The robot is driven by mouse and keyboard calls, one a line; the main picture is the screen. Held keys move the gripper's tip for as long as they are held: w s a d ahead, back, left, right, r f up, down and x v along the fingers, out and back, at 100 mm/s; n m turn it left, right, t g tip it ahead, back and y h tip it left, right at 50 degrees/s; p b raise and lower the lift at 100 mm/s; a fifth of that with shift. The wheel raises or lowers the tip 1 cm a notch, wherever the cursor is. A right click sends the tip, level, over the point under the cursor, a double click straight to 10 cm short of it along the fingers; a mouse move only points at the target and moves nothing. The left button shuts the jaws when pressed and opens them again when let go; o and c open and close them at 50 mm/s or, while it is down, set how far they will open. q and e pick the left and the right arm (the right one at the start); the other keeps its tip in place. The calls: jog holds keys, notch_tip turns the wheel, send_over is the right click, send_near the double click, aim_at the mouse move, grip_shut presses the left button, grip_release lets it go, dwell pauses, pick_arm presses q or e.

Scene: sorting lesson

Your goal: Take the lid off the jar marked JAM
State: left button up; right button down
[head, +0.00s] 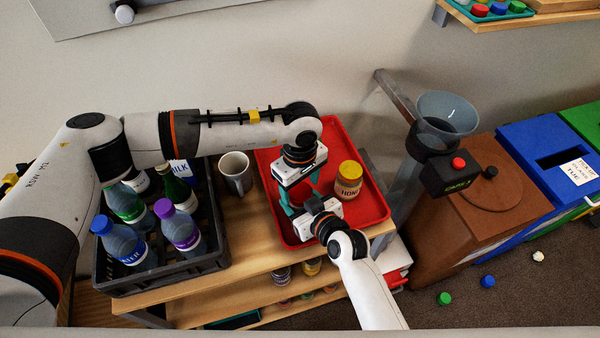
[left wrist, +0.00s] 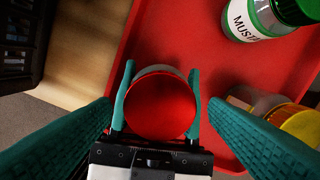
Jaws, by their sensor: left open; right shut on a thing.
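A jar with a round red lid (left wrist: 160,105) stands on the red tray (head: 372,212). Its label is hidden, so I cannot read JAM on it. My right gripper (left wrist: 162,70) is shut on this jar, one teal finger on each side. My left gripper (head: 296,190) is open above the jar; in the left wrist view its teal fingers stand apart to either side of the lid, not touching it. A honey jar (head: 347,182) with a yellow lid and a mustard jar (left wrist: 270,15) with a green lid are also on the tray.
A black crate (head: 170,278) of bottles and a grey cup (head: 236,172) are left of the tray. A funnel stand (head: 447,122), brown cabinet (head: 480,222) and blue bin (head: 545,150) stand to the right. Several caps lie on the floor.

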pick_arm(q)
jog(key=shift+f, duration=0.5)
jog(key=shift+c, duration=0.2)
jog(key=c, duration=1)
jog(key=n, duration=0.6)
jog(key=shift+n, duration=0.4)
